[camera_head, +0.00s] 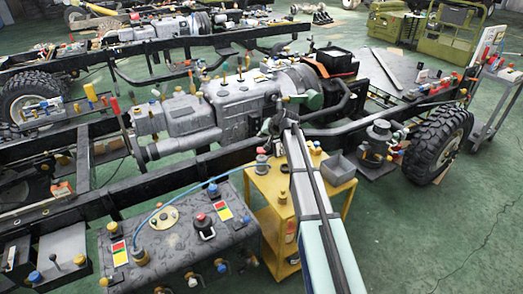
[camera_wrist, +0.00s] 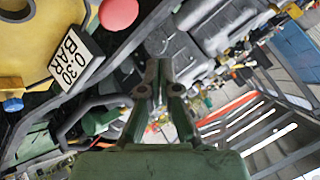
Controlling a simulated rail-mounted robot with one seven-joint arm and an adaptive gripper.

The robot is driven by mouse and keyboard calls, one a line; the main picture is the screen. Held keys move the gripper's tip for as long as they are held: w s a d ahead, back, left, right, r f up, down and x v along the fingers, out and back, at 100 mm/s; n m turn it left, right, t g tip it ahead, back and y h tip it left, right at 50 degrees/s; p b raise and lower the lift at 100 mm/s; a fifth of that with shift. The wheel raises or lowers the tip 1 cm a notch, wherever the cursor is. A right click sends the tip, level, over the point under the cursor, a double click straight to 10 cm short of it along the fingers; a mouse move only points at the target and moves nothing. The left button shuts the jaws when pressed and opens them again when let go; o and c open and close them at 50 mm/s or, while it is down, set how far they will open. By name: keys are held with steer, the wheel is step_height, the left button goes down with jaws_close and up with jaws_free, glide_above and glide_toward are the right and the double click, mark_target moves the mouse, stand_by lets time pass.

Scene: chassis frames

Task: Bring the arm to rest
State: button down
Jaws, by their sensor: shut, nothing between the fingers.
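My gripper (camera_wrist: 158,72) shows in the wrist view with its two fingers together at the tips, and nothing is between them. In the head view my arm reaches from the bottom edge up toward the grey engine and gearbox (camera_head: 235,100) of the near chassis. The far end of the arm is small among dark parts there, and I cannot tell whether it touches anything.
A yellow cart (camera_head: 270,222) with a grey bin (camera_head: 338,168) stands close beside my arm. A grey tank (camera_head: 185,245) with valves is at the lower left. A wheel (camera_head: 438,145) is at the right. Green floor (camera_head: 430,225) is open at the lower right.

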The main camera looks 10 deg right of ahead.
stand_by(0.3)
steer(key=s+f+n+g+h, duration=0.1)
steer(key=s+f+g, duration=0.4)
steer(key=s+f, duration=0.8)
steer(key=s+f+n+g+h, duration=0.1)
steer(key=s+f+g, duration=0.4)
steer(key=s+f, duration=0.9)
steer(key=s+f+n+g+h, duration=0.1)
steer(key=s+f+g, duration=0.4)
steer(key=s, duration=4.2)
step_height(320, 180, down, 9)
steer(key=shift+s+a+n+h, duration=0.25)
steer(key=shift+n+h, duration=0.15)
steer(key=shift+h, duration=0.1)
